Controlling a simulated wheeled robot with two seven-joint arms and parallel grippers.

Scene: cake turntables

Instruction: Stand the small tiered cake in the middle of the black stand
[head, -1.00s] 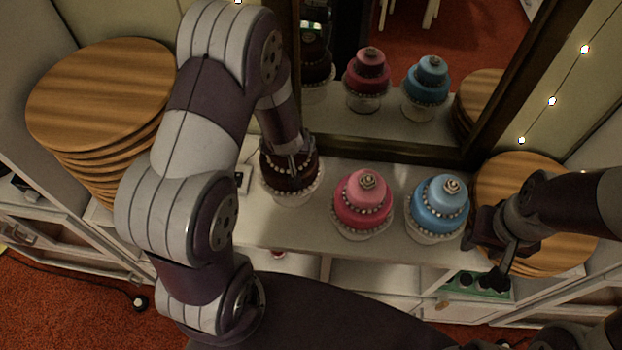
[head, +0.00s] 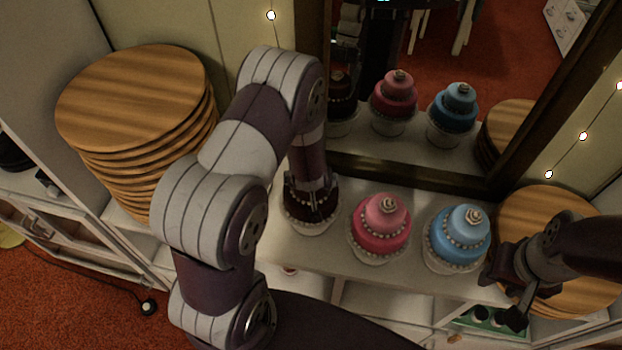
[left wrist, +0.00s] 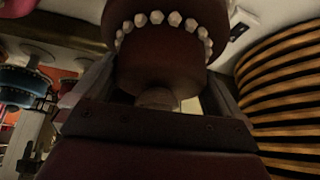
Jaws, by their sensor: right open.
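Three small tiered cakes stand in a row on a white shelf: a dark brown one (head: 311,214), a pink one (head: 380,230) and a blue one (head: 458,240). My left gripper (head: 308,186) is down over the brown cake. In the left wrist view, the brown cake (left wrist: 165,50) with its band of pale beads has its upper tier between the fingers of my left gripper (left wrist: 160,90). Whether they press on it is unclear. My right gripper (head: 514,290) is open and empty, right of the blue cake. I cannot make out a black stand.
Stacks of round wooden boards stand at left (head: 130,100) and right (head: 550,225). A dark-framed mirror (head: 440,180) behind the cakes reflects them. The white shelf (head: 385,285) has a little bare room in front of the cakes.

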